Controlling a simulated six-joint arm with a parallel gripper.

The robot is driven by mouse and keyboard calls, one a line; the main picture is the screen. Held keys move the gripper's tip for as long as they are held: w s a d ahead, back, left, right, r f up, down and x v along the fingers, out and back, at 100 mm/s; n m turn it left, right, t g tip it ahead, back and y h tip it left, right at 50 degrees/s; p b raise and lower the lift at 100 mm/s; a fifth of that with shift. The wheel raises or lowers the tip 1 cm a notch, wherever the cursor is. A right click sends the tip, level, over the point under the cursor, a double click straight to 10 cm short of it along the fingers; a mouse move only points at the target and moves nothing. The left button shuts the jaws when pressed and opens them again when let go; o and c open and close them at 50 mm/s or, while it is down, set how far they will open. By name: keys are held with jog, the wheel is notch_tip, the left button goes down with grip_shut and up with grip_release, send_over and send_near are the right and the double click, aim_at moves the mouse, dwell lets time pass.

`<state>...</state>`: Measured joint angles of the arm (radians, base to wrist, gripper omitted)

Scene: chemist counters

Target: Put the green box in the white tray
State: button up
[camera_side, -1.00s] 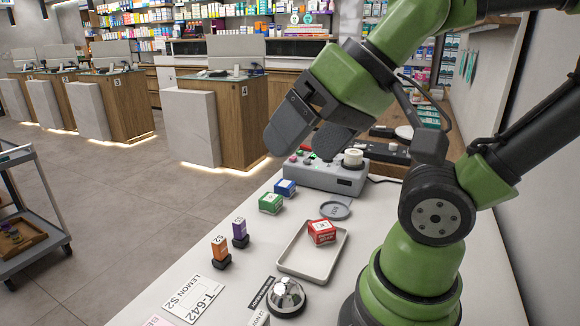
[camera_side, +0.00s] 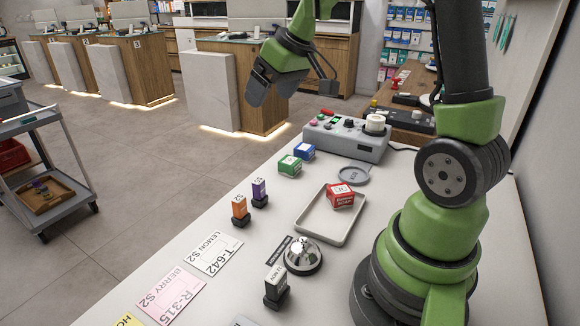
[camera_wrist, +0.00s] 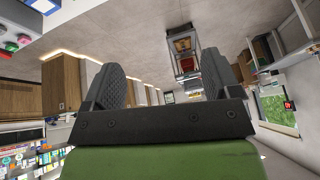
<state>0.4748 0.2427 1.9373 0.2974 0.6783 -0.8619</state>
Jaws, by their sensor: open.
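The green box (camera_side: 290,166) sits on the white counter, left of the tray and beside a blue box (camera_side: 304,151). My gripper (camera_side: 267,92) is up beyond the counter's far left edge, well above and behind the green box, apart from everything. Its two dark fingers show in the wrist view (camera_wrist: 164,90), spread apart with nothing between them.
A grey control box (camera_side: 347,138) stands behind the boxes, with a round grey dish (camera_side: 354,175) near it. Orange (camera_side: 239,208) and purple (camera_side: 258,190) small boxes stand in holders at left. A silver bell (camera_side: 303,254) and a white upright block (camera_side: 276,280) stand in front of the tray.

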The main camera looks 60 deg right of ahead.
jog(key=w+d+f, duration=0.2)
jog(key=d+f, duration=0.5)
jog(key=n+g, duration=0.1)
send_near(290, 160)
jog(key=a, duration=0.1)
jog(key=x, duration=0.4)
jog(key=shift+f, duration=0.4)
jog(key=shift+h, duration=0.3)
jog(key=shift+d+x, duration=0.15)
jog(key=shift+x, duration=1.3)
jog(key=shift+d+x, duration=0.15)
jog(key=shift+x, duration=1.25)
jog(key=c, duration=1.1)
